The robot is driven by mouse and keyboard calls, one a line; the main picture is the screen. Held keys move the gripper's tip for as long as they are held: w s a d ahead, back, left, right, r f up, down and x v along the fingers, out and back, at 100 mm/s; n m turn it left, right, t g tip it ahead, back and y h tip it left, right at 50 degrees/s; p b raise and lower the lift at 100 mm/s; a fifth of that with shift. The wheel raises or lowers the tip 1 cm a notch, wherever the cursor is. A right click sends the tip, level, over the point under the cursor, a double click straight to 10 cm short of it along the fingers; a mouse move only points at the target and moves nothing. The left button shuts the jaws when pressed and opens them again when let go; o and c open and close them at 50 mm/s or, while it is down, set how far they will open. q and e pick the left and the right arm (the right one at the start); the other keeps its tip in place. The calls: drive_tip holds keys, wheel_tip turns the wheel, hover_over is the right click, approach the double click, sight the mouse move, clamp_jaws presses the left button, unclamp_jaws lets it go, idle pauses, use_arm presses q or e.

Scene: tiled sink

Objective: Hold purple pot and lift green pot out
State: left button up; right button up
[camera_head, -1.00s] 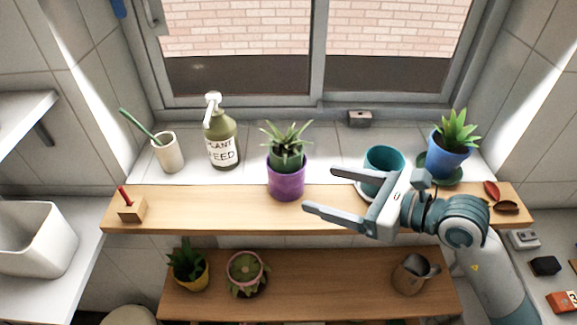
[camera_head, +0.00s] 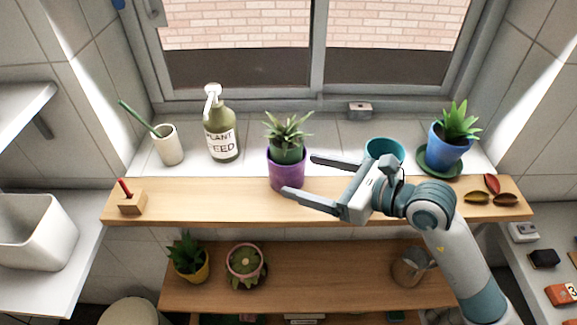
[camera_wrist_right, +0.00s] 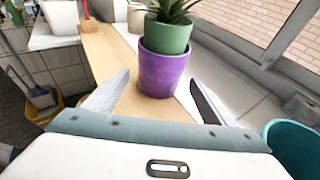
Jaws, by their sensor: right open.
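The purple pot (camera_head: 287,172) stands upright on the wooden shelf board in front of the window. The green pot (camera_head: 287,154) sits inside it with its rim and upper wall showing, and a spiky plant (camera_head: 288,128) grows from it. In the right wrist view the purple pot (camera_wrist_right: 163,72) and green pot (camera_wrist_right: 167,36) are ahead, between the lines of the two fingers. My right gripper (camera_head: 297,176) is open and empty, just right of the purple pot, its fingers pointing left. I cannot see any touch. My left gripper is not in view.
A teal pot (camera_head: 384,150) and a blue pot with a plant (camera_head: 450,145) stand to the right, behind my right arm. A plant feed bottle (camera_head: 221,130) and a white cup (camera_head: 168,146) stand to the left.

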sight(302, 174)
drive_tip(key=shift+b+x, duration=0.35)
drive_tip(key=shift+x, duration=2.2)
